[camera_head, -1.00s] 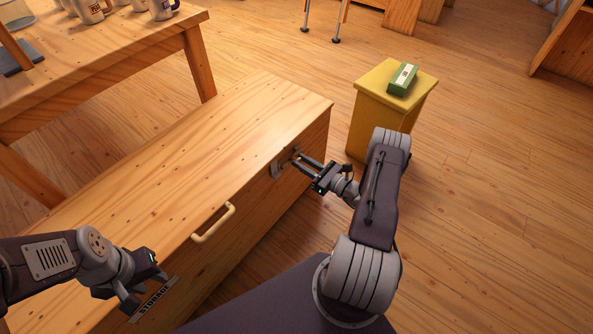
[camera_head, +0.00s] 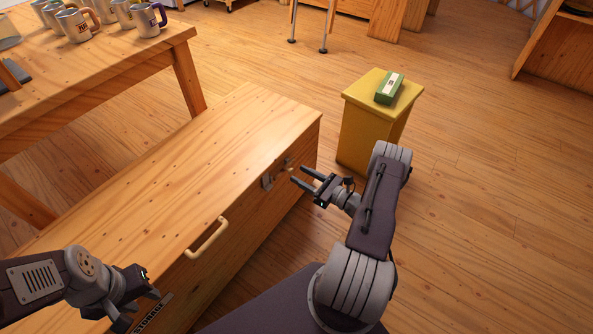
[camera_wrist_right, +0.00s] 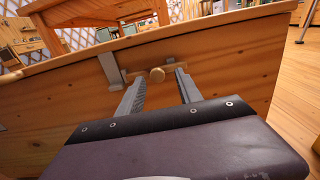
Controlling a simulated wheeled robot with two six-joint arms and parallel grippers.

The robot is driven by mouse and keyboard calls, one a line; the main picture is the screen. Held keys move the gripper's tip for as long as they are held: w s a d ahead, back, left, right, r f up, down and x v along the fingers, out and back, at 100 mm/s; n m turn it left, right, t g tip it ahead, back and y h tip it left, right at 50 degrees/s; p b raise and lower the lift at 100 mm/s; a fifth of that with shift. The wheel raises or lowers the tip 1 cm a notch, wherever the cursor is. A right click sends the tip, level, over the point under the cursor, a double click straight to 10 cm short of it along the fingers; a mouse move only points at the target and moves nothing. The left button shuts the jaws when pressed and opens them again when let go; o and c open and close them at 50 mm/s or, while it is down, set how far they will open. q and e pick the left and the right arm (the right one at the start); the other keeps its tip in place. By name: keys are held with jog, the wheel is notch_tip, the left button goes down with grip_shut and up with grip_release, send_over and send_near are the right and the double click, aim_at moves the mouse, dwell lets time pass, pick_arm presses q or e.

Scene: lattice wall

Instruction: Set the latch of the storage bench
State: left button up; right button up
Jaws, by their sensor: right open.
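The wooden storage bench (camera_head: 222,145) has its lid down. Its latch (camera_head: 288,164) sits on the front face, with a grey metal catch (camera_head: 267,182) to its left. In the right wrist view the latch shows as a round knob (camera_wrist_right: 157,74) on a pale bar, and the catch (camera_wrist_right: 111,68) is a grey strap to the left. I cannot tell whether the bar engages the catch. My right gripper (camera_head: 298,174) is open and empty, its fingers pointing at the knob from a short distance. My left gripper (camera_head: 140,298) is open and empty by the bench front, near the STORAGE label.
A pale handle (camera_head: 207,238) sticks out of the bench front between my grippers. A yellow stand (camera_head: 368,132) with a green box (camera_head: 389,88) is just beyond the right arm. A table (camera_head: 110,64) with several mugs is behind the bench. Floor at right is clear.

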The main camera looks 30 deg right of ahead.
jog(key=p+v, duration=0.1)
jog(key=v, duration=0.5)
jog(key=shift+p, duration=0.35)
